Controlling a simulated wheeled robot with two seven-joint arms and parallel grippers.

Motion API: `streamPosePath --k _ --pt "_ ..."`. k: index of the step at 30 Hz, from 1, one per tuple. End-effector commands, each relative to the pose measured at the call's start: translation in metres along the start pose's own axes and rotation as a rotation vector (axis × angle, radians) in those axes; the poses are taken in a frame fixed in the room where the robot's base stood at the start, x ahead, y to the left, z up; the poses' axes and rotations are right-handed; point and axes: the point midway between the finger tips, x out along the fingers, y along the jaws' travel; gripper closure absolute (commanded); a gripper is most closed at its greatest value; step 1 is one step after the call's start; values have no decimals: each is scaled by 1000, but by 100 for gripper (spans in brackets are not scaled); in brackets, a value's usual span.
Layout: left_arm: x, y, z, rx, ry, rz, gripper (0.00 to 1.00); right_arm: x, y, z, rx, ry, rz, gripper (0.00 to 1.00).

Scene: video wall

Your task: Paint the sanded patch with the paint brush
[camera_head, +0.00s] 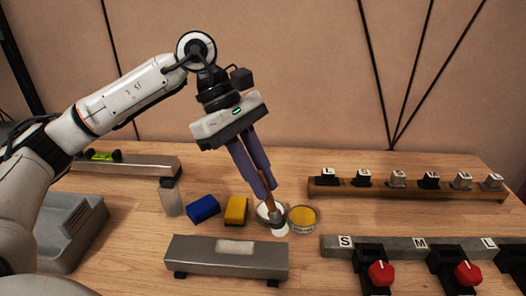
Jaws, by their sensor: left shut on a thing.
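My left gripper (268,193) is shut on the paint brush (273,211), which points down with a slight tilt. White shows around the brush's lower end (280,229), at the front edge of an open can of white paint (263,217). I cannot tell whether the tip is inside the can or just in front of it. The brush is apart from the patch. My right gripper is not in view.
A yellow paint can (302,217) stands right of the brush. A yellow block (236,210), a blue block (203,208) and a bottle (170,198) stand left. A grey tray (85,235) is far left. A lettered rail (395,243) with red knobs is at right.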

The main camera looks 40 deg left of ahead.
Motion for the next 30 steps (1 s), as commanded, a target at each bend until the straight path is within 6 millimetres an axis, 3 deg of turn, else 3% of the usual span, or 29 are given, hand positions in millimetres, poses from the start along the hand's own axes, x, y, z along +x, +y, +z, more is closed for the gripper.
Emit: streamPosePath --k 10,30 --pt "-30 1 13 -4 -1 3 100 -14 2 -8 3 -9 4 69" --pt "-31 1 14 -5 0 3 100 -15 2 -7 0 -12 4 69"
